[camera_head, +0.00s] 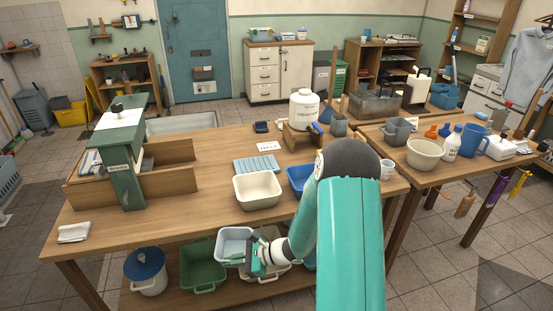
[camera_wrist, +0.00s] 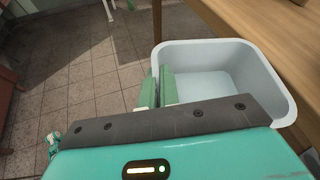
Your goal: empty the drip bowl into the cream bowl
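A pale blue-white rectangular bowl (camera_head: 235,243), which I take as the drip bowl, is near the table's front edge, below the tabletop in the head view. My gripper (camera_head: 257,260) is at its right side there. In the wrist view my gripper's green fingers (camera_wrist: 158,88) straddle the near left wall of the pale bowl (camera_wrist: 225,75), one inside and one outside. The bowl looks upright; no contents show clearly inside. A cream rectangular bowl (camera_head: 257,188) stands upright on the tabletop, above and right of the pale bowl in the head view.
A blue bowl (camera_head: 299,180) and a ribbed blue mat (camera_head: 257,166) are close to the cream bowl. A white canister (camera_head: 304,107) stands behind. Green tub (camera_head: 203,267) and lidded pot (camera_head: 147,272) are on the lower shelf. The tabletop's front left is mostly clear.

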